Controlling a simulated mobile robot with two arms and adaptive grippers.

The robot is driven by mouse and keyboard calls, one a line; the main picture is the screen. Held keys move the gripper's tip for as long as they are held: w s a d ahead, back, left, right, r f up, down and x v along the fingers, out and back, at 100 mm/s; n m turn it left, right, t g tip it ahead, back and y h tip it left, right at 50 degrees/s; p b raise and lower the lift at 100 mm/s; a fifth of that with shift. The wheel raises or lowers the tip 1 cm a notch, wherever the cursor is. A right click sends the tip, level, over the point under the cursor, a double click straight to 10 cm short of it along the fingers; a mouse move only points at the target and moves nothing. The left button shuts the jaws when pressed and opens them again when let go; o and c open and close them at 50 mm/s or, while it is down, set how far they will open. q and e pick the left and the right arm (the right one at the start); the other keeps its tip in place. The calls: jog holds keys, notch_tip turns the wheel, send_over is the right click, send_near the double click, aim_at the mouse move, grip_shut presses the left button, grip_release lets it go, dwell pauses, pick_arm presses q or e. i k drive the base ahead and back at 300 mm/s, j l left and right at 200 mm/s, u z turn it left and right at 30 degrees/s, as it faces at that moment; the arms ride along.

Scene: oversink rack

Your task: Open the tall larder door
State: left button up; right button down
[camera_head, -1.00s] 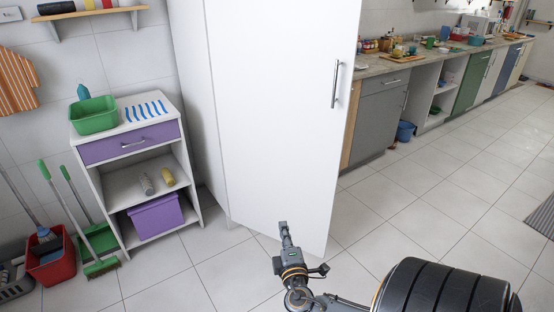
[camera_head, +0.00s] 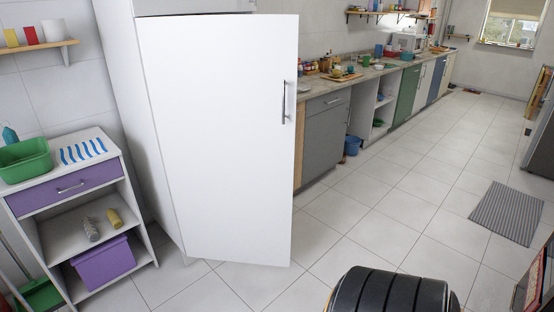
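The tall larder (camera_head: 125,110) stands left of centre. Its white door (camera_head: 220,140) faces me and is ajar: its top edge reaches to the right past the cabinet front, so its handle side stands out from the body. The inside is hidden behind the door. A vertical metal handle (camera_head: 284,102) sits near the door's right edge, with nothing on it. Neither of my grippers is in view.
A low shelf unit with a purple drawer (camera_head: 66,188) stands left of the larder, holding a green tub (camera_head: 25,160) and a purple box (camera_head: 103,262). A counter (camera_head: 330,88) runs away behind the door.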

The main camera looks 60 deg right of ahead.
aim_at(223, 88)
jog(key=l+u, duration=0.25)
jog(key=l, duration=1.35)
jog(key=l+u, duration=0.2)
jog(key=l, duration=1.45)
jog(key=k, duration=0.05)
